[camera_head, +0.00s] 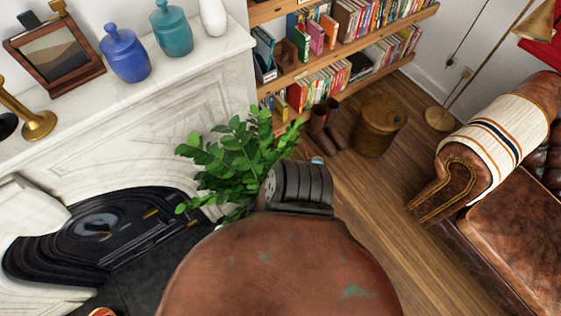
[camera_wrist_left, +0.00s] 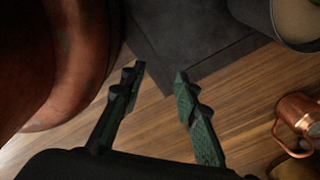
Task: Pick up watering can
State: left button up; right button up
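In the left wrist view, a shiny copper vessel with a curved handle (camera_wrist_left: 298,114) stands at the right edge on the wood floor and is partly cut off. It looks like the watering can, but no spout shows. My left gripper (camera_wrist_left: 160,72) is open and empty, its two dark green fingers spread over bare floor to the left of the vessel, apart from it. In the head view I cannot make out the watering can or either gripper. A large brown rounded shape blocks the lower middle there.
A leafy plant (camera_head: 232,160) stands by the marble fireplace (camera_head: 150,115). A grey planter (camera_wrist_left: 280,22) is at the wrist view's top right. Brown boots (camera_head: 325,123) and a round wooden container (camera_head: 379,127) stand near the bookshelf. A leather sofa (camera_head: 505,225) is right. Floor between is clear.

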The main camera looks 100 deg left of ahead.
aim_at(317, 159)
jog(key=u, duration=3.6)
jog(key=k, duration=0.85)
jog(key=z, duration=0.65)
jog(key=i, duration=1.15)
jog(key=u, duration=0.6)
